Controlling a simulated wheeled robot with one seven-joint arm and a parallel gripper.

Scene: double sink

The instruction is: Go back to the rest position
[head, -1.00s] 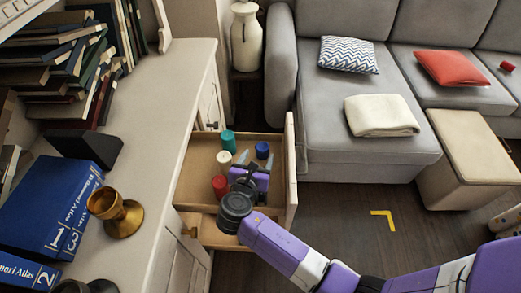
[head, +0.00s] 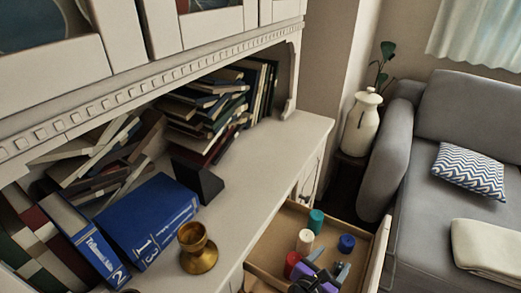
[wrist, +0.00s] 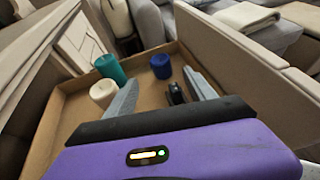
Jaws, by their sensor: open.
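My gripper (head: 327,268) is purple with grey fingers and hangs over the open drawer (head: 372,262) at the bottom of the head view. The wrist view shows its two fingers (wrist: 162,88) spread apart, with no candle between them. A teal candle (head: 316,222), a cream candle (head: 305,242), a blue candle (head: 347,243) and a red candle (head: 292,264) stand in the drawer around my gripper. The teal (wrist: 110,68), cream (wrist: 103,93) and blue (wrist: 160,66) ones also show in the wrist view. A small dark thing (wrist: 177,93) near the right finger is unclear.
The cabinet top (head: 285,135) holds a brass goblet (head: 197,248), blue atlas books (head: 150,220) and piled books. A white vase (head: 361,122) stands behind the drawer. A grey sofa (head: 415,195) with a zigzag cushion (head: 468,172) is at the right.

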